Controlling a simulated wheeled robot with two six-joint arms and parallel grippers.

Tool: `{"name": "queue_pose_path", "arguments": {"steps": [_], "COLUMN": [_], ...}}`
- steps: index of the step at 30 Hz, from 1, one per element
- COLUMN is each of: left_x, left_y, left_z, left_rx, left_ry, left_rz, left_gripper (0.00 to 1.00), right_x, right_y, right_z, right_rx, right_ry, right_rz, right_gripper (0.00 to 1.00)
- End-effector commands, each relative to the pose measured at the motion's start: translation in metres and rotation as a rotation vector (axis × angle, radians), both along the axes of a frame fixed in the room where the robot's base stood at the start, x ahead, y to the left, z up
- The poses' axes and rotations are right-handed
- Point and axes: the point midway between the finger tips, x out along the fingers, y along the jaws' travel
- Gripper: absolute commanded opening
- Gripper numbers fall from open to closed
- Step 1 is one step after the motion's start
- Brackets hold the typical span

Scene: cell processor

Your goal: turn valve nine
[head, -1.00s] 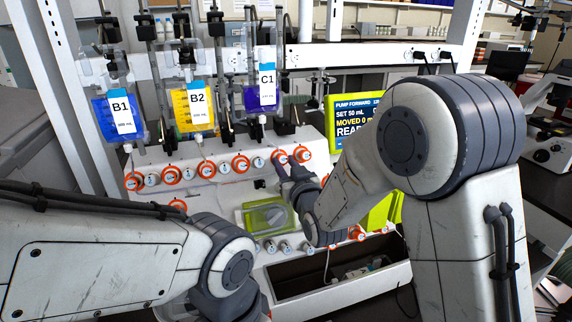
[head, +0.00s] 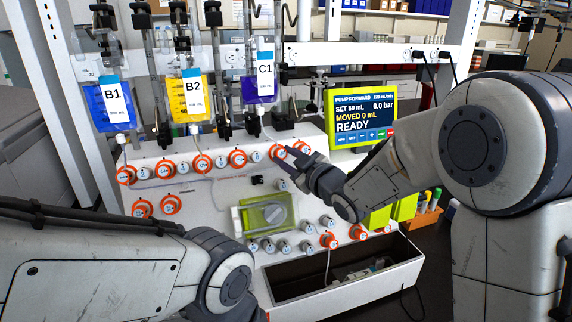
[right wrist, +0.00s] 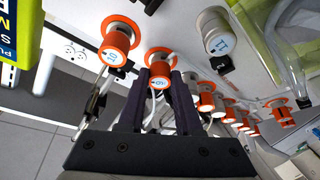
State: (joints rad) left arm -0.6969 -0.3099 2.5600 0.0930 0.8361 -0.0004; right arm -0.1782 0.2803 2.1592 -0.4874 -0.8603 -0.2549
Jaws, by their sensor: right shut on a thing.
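The valves are orange-collared knobs with white numbered caps on the white sloped panel (head: 215,190). My right gripper (head: 287,156) is at the right end of the upper row. In the right wrist view its two dark fingers (right wrist: 160,88) are shut on the second valve from the row's end (right wrist: 160,62), one on each side of the cap. I take it as valve nine; its label is small and looks like a 9. The end valve (right wrist: 116,45) stands free beside it. In the head view the gripped valve (head: 276,152) shows at the fingertips. My left gripper is out of view.
Bags B1 (head: 110,106), B2 (head: 191,101) and C1 (head: 261,85) hang above the row. The pump screen (head: 362,118) reads READY. A green-framed pump head (head: 264,214), small grey knobs and an open trough (head: 345,288) lie below.

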Motion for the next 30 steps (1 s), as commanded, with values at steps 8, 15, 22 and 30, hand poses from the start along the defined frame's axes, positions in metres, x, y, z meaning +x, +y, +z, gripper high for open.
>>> {"name": "queue_pose_path", "arguments": {"steps": [8,15,22,30], "left_x": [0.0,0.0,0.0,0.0], "left_y": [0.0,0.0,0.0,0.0], "left_z": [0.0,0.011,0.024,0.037], "left_rx": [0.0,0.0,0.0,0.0], "left_ry": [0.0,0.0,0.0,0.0], "left_rz": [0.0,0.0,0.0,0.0], "left_gripper": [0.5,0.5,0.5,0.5], "right_x": [0.002,0.004,0.004,0.005], "right_y": [-0.003,-0.004,-0.004,-0.004], "right_z": [0.004,0.007,0.009,0.01], "right_rx": [-0.231,-0.431,-0.607,-0.758], "right_ry": [-0.075,-0.138,-0.195,-0.244], "right_rz": [0.099,0.189,0.268,0.336], "right_gripper": [0.0,0.0,0.0,0.0]}}
